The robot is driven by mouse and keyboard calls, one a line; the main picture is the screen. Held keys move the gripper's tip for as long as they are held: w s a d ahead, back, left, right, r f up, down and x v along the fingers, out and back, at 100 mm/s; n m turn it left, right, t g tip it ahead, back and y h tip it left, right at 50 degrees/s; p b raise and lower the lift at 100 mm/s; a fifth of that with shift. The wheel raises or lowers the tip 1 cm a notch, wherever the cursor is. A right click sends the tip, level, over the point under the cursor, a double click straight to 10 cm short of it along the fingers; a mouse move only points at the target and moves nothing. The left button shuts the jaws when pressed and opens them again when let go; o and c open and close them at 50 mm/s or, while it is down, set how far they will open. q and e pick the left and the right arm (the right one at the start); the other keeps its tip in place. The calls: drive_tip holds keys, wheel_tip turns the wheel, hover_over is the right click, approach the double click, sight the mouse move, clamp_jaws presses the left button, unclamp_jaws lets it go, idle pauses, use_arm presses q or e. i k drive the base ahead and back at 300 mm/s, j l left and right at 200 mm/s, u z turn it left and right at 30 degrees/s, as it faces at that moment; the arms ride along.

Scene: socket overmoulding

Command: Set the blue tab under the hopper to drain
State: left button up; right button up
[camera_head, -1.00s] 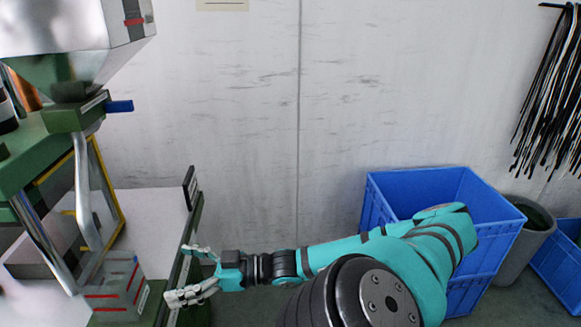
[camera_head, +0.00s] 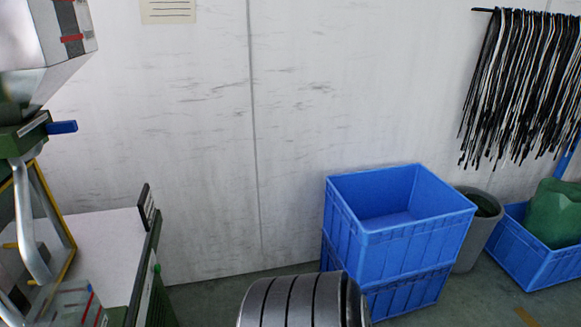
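The blue tab (camera_head: 62,127) sticks out to the right from the green block (camera_head: 24,132) under the hopper, at the left of the head view. The metal hopper (camera_head: 48,50) is cut off by the left and top edges of the picture. Neither gripper shows now.
Two stacked blue crates (camera_head: 400,232) stand on the floor right of the middle. A grey bin (camera_head: 478,235) and a blue crate (camera_head: 537,262) with a green item are beyond. A white worktop (camera_head: 105,245) lies below the tab.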

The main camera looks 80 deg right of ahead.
sight(61, 127)
drive_tip(key=z, duration=1.45)
